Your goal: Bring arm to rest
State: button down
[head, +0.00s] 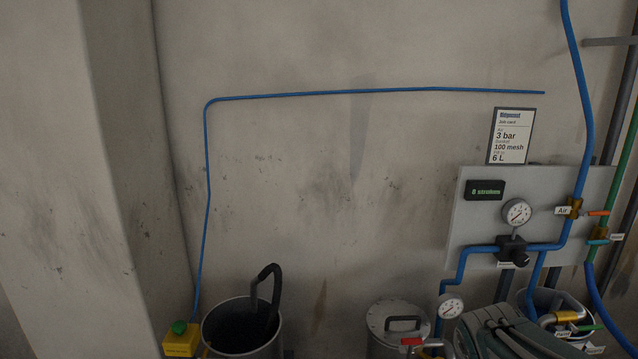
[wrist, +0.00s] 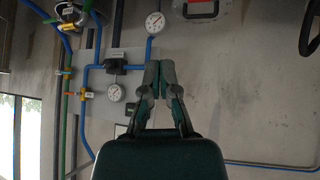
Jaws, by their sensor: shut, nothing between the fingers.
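My gripper (wrist: 159,66) shows in the wrist view, its two dark fingers drawn together at the tips with nothing between them. It points into open air in front of the wall panel and appears apart from everything. The wrist view is upside down compared with the head view. In the head view, a grey-green part of my arm (head: 515,335) shows at the bottom right; the gripper's fingers cannot be made out there. The arm covers part of the things below the panel.
A grey panel (head: 475,222) carries a gauge (head: 516,212), a regulator and blue pipes. A job card (head: 511,136) hangs above it. An open bucket (head: 243,328) with a black hose, a lidded pot (head: 397,326) and a yellow button box (head: 181,340) stand left. The wall's middle is bare.

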jog(key=s+a+r+n+g+y, duration=0.1)
jog(key=s+a, duration=0.4)
jog(key=s, duration=0.3)
jog(key=s+a+r+n+g+y, duration=0.1)
jog(key=s+a+y, duration=0.1)
jog(key=s+a, duration=0.3)
jog(key=s, duration=0.3)
jog(key=shift+s, duration=0.3)
